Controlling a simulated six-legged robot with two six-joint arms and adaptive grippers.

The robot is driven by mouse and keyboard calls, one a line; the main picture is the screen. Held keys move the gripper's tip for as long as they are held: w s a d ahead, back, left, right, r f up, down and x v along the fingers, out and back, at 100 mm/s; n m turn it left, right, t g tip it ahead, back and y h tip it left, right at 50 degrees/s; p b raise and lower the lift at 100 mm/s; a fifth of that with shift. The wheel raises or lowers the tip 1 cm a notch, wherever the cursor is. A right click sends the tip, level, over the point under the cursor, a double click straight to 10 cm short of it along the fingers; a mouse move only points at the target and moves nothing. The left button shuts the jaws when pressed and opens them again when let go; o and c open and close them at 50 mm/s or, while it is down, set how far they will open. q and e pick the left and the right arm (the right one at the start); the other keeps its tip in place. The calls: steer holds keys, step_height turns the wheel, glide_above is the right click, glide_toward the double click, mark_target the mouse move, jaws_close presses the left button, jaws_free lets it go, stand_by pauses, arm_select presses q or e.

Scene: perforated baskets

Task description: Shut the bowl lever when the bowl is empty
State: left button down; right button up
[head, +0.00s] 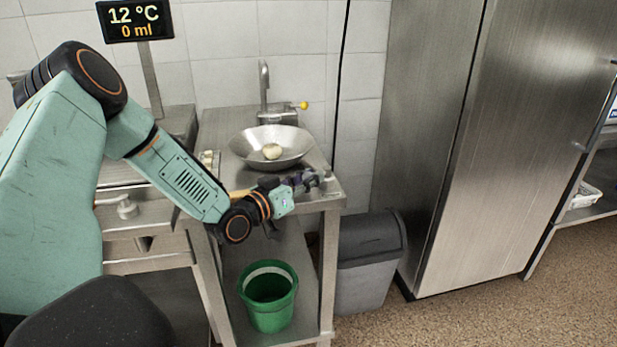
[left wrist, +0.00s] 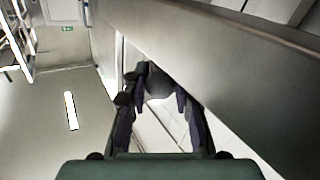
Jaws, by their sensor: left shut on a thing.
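The wide metal bowl (head: 290,155) sits on the steel counter below the tap. A pale round shape (head: 271,151) shows at its bottom; I see no water in it. The display (head: 135,19) reads 12 °C and 0 ml. My left gripper (head: 312,181) is at the counter's front edge, in front of and below the bowl. In the left wrist view its fingers (left wrist: 160,88) are closed around a small grey end, apparently the bowl lever (left wrist: 159,81), mostly hidden by the fingers. My right gripper is not in view.
The tap (head: 264,82) has a yellow-knobbed handle (head: 302,105). A green bucket (head: 268,297) stands on the shelf under the counter. A grey bin (head: 368,262) and a tall steel cabinet (head: 436,150) stand to the right. The floor at front right is clear.

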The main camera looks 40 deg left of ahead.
arm_select(q)
steer(key=c, duration=1.1)
jaws_free()
steer(key=shift+r, duration=0.15)
step_height(320, 180, up, 9)
steer(key=shift+f, duration=0.15)
steer(key=shift+r, duration=0.55)
steer(key=shift+o, duration=0.4)
